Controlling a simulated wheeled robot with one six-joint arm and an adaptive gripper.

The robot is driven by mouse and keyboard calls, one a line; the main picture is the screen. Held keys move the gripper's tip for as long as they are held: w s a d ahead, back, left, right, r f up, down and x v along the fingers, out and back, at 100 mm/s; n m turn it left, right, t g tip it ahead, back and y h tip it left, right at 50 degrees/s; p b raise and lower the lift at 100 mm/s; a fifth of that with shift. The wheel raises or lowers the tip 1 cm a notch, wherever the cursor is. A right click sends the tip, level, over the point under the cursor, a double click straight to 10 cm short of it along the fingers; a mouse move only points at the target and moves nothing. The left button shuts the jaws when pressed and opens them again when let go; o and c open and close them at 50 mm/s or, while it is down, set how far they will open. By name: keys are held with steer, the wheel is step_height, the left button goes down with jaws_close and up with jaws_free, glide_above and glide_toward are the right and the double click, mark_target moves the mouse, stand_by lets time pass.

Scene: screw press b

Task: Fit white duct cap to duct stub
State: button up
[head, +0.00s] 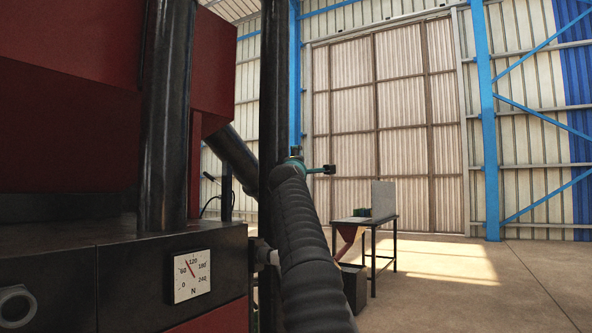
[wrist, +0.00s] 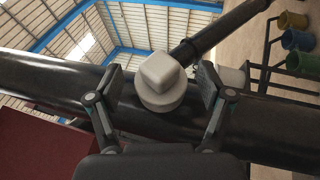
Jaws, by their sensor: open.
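In the wrist view the white cap (wrist: 161,80) has a blocky, round-cornered knob on a wider round base. It is between the two fingers of my gripper (wrist: 160,88), which is open. A gap shows on each side of the cap, so neither finger touches it in this view. Behind the cap runs a thick black cylinder (wrist: 50,88). The cap's far side is hidden, so I cannot tell whether a duct stub is under it. No cap can be made out in the head view.
A red and black press (head: 60,150) with a dial gauge (head: 192,275) fills the left. A grey round fitting (head: 15,306) sticks out at lower left. A table (head: 365,219) stands further back, with open floor at right. Coloured bins (wrist: 298,40) show in the wrist view.

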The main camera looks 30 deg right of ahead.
steer(key=v, duration=1.2)
stand_by(0.3)
